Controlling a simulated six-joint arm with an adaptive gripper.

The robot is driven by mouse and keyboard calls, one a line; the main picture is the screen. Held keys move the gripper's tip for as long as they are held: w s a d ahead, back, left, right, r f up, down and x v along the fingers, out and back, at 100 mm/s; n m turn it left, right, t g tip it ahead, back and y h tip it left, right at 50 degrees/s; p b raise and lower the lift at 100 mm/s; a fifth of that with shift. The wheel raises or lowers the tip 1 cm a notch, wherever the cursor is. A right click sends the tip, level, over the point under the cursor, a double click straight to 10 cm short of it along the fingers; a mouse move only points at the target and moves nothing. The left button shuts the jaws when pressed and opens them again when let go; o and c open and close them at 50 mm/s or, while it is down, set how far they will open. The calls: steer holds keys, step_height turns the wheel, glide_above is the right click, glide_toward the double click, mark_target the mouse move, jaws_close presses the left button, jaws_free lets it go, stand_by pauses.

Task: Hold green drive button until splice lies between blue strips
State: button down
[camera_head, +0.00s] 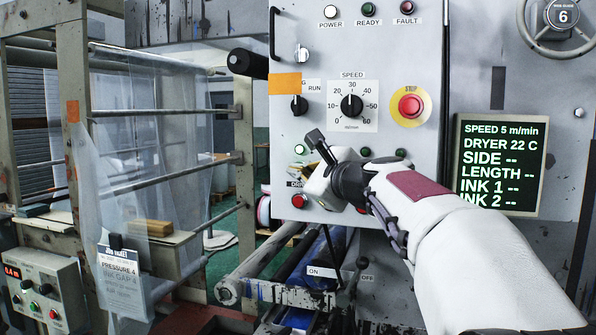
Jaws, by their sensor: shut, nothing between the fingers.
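My gripper (318,168) is shut and empty, in front of the lower left of the grey control panel (345,50). A lit green button (299,150) shows just left of its upper finger. A label below that button is partly covered and seems to begin with "Dri". I cannot tell whether the gripper touches the panel. Two more green buttons (365,152) (401,153) show behind my wrist. A clear film web (150,130) hangs in the frame at left. I cannot make out a splice, and cannot tell which blue marks are the strips.
A red stop button (411,106) on yellow, a speed dial (351,105) and a run switch (299,105) sit above my gripper. A screen (499,165) at right reads speed 5 m/min. Rollers (265,265) lie below. A small control box (45,290) stands lower left.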

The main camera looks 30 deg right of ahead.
steer(key=shift+s+a, duration=0.1)
stand_by(0.8)
steer(key=shift+s+a, duration=2.3)
